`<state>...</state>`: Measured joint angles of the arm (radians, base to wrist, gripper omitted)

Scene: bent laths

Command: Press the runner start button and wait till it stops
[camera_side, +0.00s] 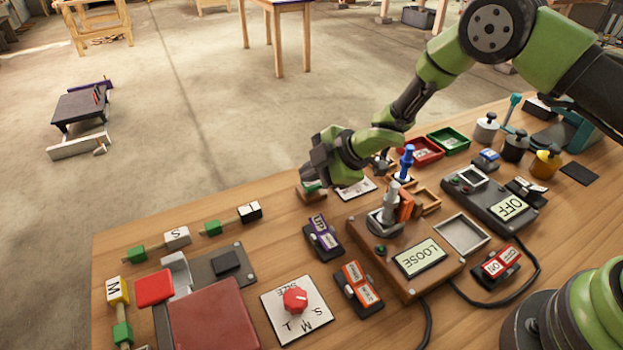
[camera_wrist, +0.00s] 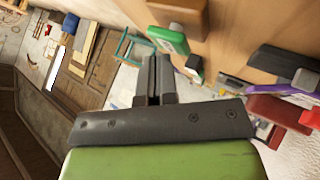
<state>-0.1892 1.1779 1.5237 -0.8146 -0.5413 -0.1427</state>
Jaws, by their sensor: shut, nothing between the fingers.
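My gripper (camera_side: 318,172) is shut and empty at the far edge of the bench in the side view. Its shut fingers also show in the wrist view (camera_wrist: 154,78). Just below it in the side view is a small green piece (camera_side: 311,187) on a wooden block (camera_side: 308,196), partly hidden by the gripper. In the wrist view a green piece with a pale label (camera_wrist: 168,38) lies just beyond the fingertips. I cannot tell whether the fingers touch it, or whether it is the runner start button; no label there is readable.
A white card (camera_side: 356,188) lies right of the gripper. The station with the LOOSE display (camera_side: 420,258) and a purple switch box (camera_side: 323,238) stand nearer. A box with an OFF display (camera_side: 511,207) is at right. Green-ended laths (camera_side: 212,228) lie left.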

